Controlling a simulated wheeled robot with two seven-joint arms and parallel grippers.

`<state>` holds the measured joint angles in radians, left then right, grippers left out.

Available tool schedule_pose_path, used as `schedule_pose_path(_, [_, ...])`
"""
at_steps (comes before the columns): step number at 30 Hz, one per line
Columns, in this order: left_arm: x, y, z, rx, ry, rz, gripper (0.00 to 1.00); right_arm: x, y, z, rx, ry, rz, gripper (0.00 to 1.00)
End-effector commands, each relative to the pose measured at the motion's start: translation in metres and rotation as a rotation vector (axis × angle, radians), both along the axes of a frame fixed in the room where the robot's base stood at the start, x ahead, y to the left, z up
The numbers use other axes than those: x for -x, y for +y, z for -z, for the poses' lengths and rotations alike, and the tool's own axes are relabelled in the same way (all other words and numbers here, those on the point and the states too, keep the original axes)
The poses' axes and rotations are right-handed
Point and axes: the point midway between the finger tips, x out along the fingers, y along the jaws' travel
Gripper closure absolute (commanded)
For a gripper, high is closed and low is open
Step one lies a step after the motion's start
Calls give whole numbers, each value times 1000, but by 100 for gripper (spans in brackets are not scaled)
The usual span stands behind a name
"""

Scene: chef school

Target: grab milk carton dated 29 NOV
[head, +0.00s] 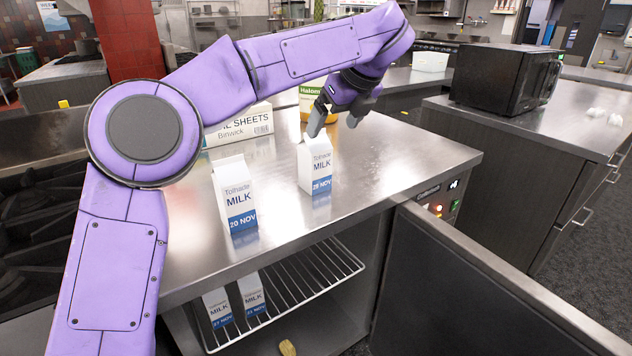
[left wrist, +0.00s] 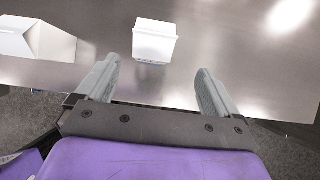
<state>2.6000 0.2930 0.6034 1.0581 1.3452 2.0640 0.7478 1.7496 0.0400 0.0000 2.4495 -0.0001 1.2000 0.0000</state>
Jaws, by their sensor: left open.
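Two white and blue milk cartons stand upright on the steel counter. The left one (head: 235,194) reads 20 NOV. The right one (head: 315,167) seems to read 28 NOV, but its last digit is hard to make out. Two more cartons stand on the wire shelf below, one (head: 218,305) with a date like 27 NOV and one (head: 252,291) whose date is too small to read. My left gripper (head: 338,122) is open, just above and behind the right carton. In the left wrist view, a carton (left wrist: 155,40) lies ahead of the open fingers (left wrist: 157,76), apart from them.
Another carton (left wrist: 36,40) shows at left in the wrist view. A box of sheets (head: 243,127) and a Halomi-like container (head: 309,98) stand behind the cartons. An open cabinet door (head: 480,280) sticks out at right. The counter right of the cartons is clear.

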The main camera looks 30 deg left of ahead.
Motion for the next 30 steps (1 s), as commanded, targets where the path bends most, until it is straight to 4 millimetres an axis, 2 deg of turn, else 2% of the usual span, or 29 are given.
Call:
schedule_pose_path(1, [0,-1,12,0,-1,1,6,0,0,12,0,0,0,57])
schedule_pose_path(2, [0,0,14,0,-1,1,6,0,0,13,0,0,0,57])
schedule_pose_path(21, [-14,55,93,1,1,1,6,0,0,19,0,0,0,57])
schedule_pose_path(29, [-15,58,96,0,-2,1,6,0,0,19,0,0,0,57])
schedule_pose_path(30, [-15,58,96,0,-2,1,15,0,0,19,0,0,0,57])
